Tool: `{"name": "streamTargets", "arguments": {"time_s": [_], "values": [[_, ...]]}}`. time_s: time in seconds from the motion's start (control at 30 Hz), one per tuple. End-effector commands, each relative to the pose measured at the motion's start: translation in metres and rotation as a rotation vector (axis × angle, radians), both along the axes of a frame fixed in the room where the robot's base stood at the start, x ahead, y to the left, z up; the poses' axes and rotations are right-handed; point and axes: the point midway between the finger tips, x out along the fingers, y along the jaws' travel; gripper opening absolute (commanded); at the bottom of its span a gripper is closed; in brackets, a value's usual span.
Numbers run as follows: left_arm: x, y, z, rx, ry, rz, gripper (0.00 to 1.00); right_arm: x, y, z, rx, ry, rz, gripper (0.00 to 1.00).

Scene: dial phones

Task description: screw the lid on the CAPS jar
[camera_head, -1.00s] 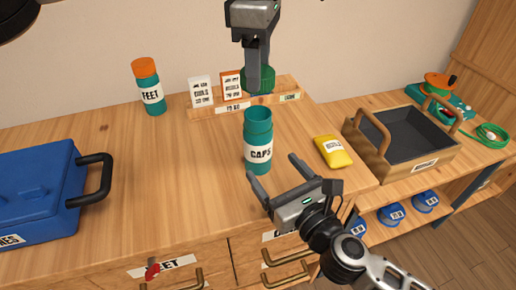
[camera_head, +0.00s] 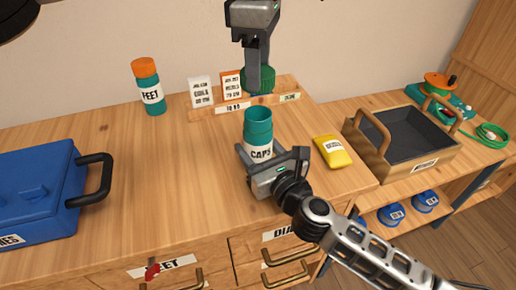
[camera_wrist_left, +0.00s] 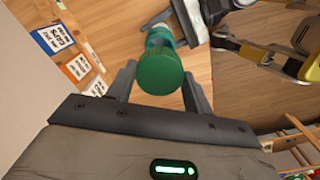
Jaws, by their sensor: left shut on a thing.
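The CAPS jar (camera_head: 259,140) is teal with a white label and stands upright, open at the top, on the wooden bench. My left gripper (camera_head: 257,88) is shut on the green lid (camera_head: 262,78), holding it in the air above and behind the jar. In the left wrist view the round lid (camera_wrist_left: 160,72) sits between the finger tips, partly covering the jar (camera_wrist_left: 160,37). My right gripper (camera_head: 268,156) is low at the jar's front, its fingers spread on either side of the jar. A gap shows on the right side.
A FEET jar (camera_head: 149,88) with an orange lid stands at the back left. A wooden card rack (camera_head: 225,112) is behind the jar. A yellow packet (camera_head: 332,151) lies to its right. A blue case (camera_head: 35,200) is at the left; an open tray (camera_head: 405,135) stands far right.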

Motion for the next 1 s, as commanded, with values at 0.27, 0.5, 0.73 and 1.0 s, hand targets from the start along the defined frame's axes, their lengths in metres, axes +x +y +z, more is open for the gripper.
{"name": "streamTargets", "arguments": {"time_s": [0.27, 0.5, 0.73, 1.0], "values": [[0.0, 0.0, -0.007, 0.0, 0.002, -0.001, 0.3, 0.0, 0.0, 0.0, 0.0, 0.0, 0.001, 0.11], [-0.001, 0.0, -0.041, 0.003, 0.002, 0.0, 0.3, 0.0, 0.0, 0.0, 0.0, 0.001, 0.001, 0.11], [0.0, -0.001, -0.05, 0.002, -0.001, 0.0, 0.3, 0.0, 0.0, 0.0, 0.0, 0.001, 0.001, 0.11], [0.0, -0.001, -0.05, 0.002, -0.001, 0.0, 0.3, 0.0, 0.0, -0.001, 0.0, 0.001, 0.0, 0.11]]}}
